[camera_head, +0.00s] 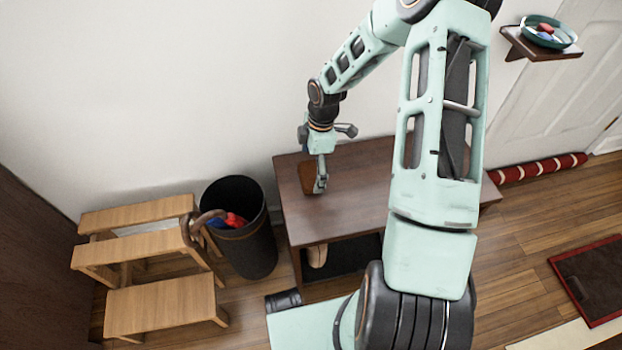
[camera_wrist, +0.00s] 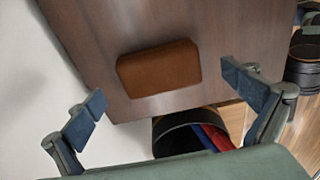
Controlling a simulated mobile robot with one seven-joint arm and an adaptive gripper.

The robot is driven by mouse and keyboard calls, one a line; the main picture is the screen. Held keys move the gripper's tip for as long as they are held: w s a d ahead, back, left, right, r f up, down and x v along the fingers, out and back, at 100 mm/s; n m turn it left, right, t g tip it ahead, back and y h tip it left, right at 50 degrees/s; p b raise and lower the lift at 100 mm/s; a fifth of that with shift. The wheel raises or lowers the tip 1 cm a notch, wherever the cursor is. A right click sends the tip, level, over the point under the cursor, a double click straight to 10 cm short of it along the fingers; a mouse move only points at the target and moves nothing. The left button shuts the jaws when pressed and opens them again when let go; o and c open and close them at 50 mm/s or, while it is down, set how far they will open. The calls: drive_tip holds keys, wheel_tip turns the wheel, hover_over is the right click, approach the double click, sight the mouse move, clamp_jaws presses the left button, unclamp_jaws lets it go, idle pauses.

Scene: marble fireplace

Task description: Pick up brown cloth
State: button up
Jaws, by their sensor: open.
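The brown cloth (camera_wrist: 158,68) is a small folded rectangle lying flat on the dark wooden table near its edge. In the head view the cloth (camera_head: 307,178) is at the left end of the table (camera_head: 358,172), partly hidden by my gripper (camera_head: 320,188). In the wrist view my gripper (camera_wrist: 165,97) is open, with its padded fingers wide apart. The cloth shows between and beyond the fingers, with nothing held. My gripper is above the table, close to the cloth; I cannot tell the exact height.
A black bin (camera_head: 245,240) with red and blue items stands left of the table. A wooden step stool (camera_head: 160,300) is further left. The wall is close behind the table. A small shelf with a green bowl (camera_head: 549,32) is at upper right. The tabletop around the cloth looks clear.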

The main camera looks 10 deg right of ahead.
wheel_tip(320, 180, down, 2)
drive_tip(key=shift+a+f, duration=0.1)
drive_tip(key=shift+f, duration=0.15)
drive_tip(key=shift+r, duration=0.1)
drive_tip(key=shift+c, duration=0.6)
drive_tip(key=c, duration=1.1)
drive_tip(key=shift+o, duration=0.2)
